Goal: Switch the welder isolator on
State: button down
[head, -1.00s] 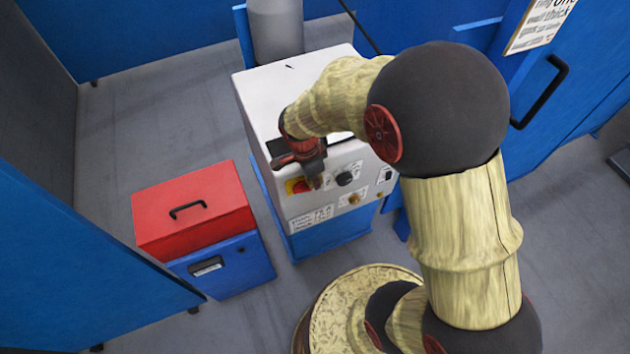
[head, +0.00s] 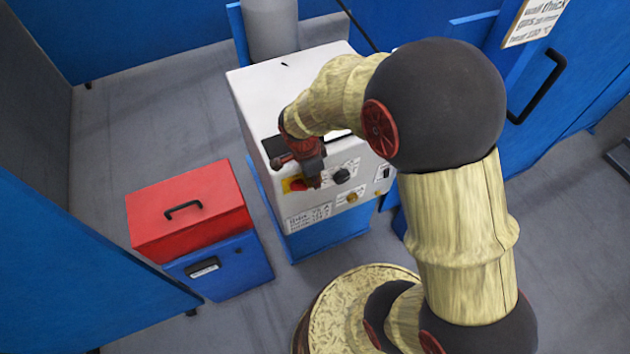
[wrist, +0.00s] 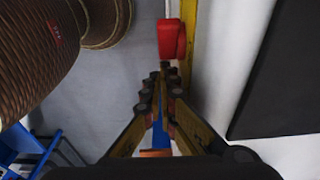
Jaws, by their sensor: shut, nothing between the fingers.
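The white and blue welder (head: 257,90) stands in the middle of the head view. On its front panel is the isolator, a red knob (head: 299,184) on a yellow plate (head: 286,187). In the wrist view the red knob (wrist: 172,38) and a strip of the yellow plate (wrist: 188,35) lie just beyond my fingertips. My gripper (wrist: 163,70) is shut and empty, its tips close to the lower end of the knob. I cannot tell whether they touch it. In the head view my gripper (head: 313,181) partly covers the isolator.
Black and brass knobs (head: 342,175) and a label (head: 309,216) are on the same panel. A red-lidded blue box (head: 190,205) stands left of the welder. A grey cylinder (head: 271,30) stands behind it. A blue cabinet with a black handle (head: 538,88) is at right. Grey floor lies between.

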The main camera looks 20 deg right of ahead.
jog(key=shift+a, duration=0.15)
dwell(0.5)
jog(key=shift+a+r, duration=0.35)
jog(key=shift+a, duration=0.25)
jog(key=d+r+p, duration=0.1)
jog(key=d+r, duration=0.2)
jog(key=d+r+p, duration=0.1)
jog(key=d+r, duration=0.2)
jog(key=r, duration=0.1)
jog(key=d+r+p, duration=0.1)
jog(key=d+r, duration=0.2)
jog(key=shift+r, duration=0.3)
dwell(0.4)
